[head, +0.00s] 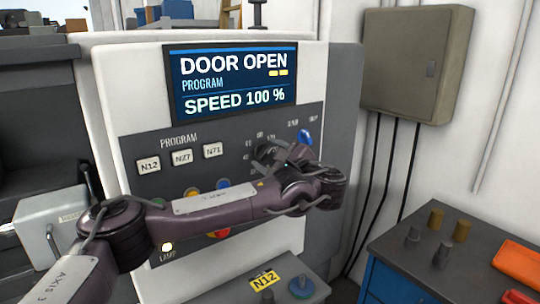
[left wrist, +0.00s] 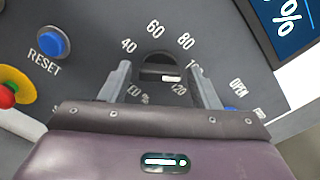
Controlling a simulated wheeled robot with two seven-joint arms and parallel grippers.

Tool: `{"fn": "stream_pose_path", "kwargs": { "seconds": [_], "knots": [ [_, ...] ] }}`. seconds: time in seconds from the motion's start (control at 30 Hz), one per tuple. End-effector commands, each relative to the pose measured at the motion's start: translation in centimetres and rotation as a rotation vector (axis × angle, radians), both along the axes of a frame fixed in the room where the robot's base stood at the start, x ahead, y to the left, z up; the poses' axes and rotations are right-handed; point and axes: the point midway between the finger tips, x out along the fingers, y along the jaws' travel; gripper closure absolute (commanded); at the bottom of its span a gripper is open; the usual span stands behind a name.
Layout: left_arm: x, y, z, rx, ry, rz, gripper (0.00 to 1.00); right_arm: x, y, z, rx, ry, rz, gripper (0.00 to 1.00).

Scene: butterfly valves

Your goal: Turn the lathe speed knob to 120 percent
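The lathe's control panel has a display (head: 236,80) reading DOOR OPEN, PROGRAM and SPEED 100 %. The dark round speed knob (left wrist: 153,60) shows in the left wrist view, inside a ring of numbers including 40, 60, 80 and 120. A light mark shows on the knob's lower part. My left gripper (head: 268,152) is at the panel in front of the knob, hiding most of it in the head view. Its two fingers (left wrist: 159,66) are apart, one on each side of the knob, with visible gaps. My right gripper is not in view.
A blue switch (head: 305,137) sits right of the knob, near OPEN lettering. A blue RESET button (left wrist: 53,42) is left of it. Program buttons N12 (head: 149,165), N27 and N71 are farther left. A blue cabinet (head: 390,284) with pegs and an orange item stands at lower right.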

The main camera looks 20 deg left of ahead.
Motion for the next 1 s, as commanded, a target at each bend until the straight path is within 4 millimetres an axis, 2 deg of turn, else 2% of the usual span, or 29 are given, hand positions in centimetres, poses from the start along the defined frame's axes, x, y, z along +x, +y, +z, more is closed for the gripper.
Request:
{"fn": "stream_pose_path", "kwargs": {
  "seconds": [0.03,0.27,0.67,1.0],
  "knots": [
    [0.00,-0.01,0.02,0.000,0.000,0.000,0.51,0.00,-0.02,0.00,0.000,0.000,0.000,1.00],
    [-0.02,-0.01,0.02,0.000,0.000,0.000,0.81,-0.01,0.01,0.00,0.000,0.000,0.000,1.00],
    [0.02,-0.03,-0.08,0.049,0.064,0.002,0.81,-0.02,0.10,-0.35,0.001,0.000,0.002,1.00],
    [0.10,-0.14,0.05,0.213,0.274,0.001,0.81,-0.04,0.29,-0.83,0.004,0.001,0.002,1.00]
  ]
}}
